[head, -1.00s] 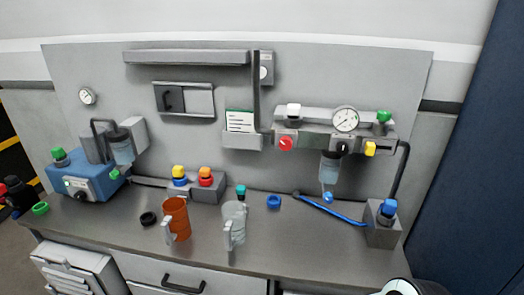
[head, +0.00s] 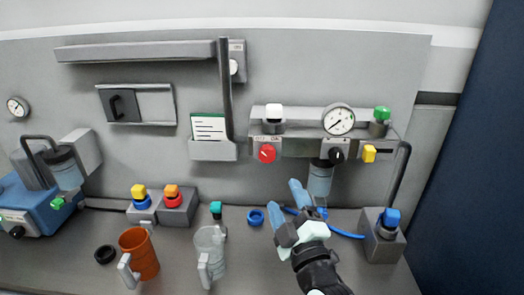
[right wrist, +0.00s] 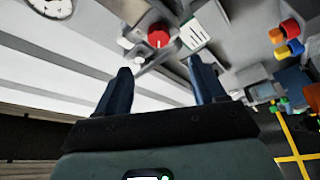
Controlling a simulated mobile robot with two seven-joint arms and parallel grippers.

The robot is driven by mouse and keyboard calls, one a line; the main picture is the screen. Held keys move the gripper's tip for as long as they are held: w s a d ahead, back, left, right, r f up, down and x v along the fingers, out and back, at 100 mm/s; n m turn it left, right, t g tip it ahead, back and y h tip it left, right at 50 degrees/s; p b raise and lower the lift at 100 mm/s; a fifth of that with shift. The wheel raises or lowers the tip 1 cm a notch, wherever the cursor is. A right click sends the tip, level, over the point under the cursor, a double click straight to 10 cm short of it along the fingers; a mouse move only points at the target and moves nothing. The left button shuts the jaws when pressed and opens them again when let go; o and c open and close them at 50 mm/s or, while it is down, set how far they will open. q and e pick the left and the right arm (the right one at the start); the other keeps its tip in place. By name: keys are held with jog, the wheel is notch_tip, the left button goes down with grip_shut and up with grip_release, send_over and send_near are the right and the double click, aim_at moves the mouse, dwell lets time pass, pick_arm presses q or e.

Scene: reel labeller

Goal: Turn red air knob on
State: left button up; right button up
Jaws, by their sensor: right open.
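The red air knob (head: 267,153) is a round knob on the front of the grey air unit on the wall panel, under an OFF/ON label. It also shows in the right wrist view (right wrist: 158,37), beyond and between the fingers. My right gripper (head: 285,203) has blue fingers and is open and empty. It is below the red knob and slightly to its right, apart from it. In the right wrist view the open fingers (right wrist: 163,80) point toward the knob with a gap between. My left gripper is not in view.
A pressure gauge (head: 339,120), black knob (head: 338,150) and yellow knob (head: 369,154) sit right of the red knob. A card holder (head: 212,150) is on its left. An orange jug (head: 139,254) and a clear jug (head: 211,250) stand on the bench.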

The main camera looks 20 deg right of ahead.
aim_at(268, 157)
jog(key=p+x, duration=0.3)
jog(key=x, duration=1)
jog(key=shift+r, duration=0.2)
jog(key=shift+s, duration=0.1)
jog(key=c, duration=1.1)
jog(key=shift+o, duration=0.2)
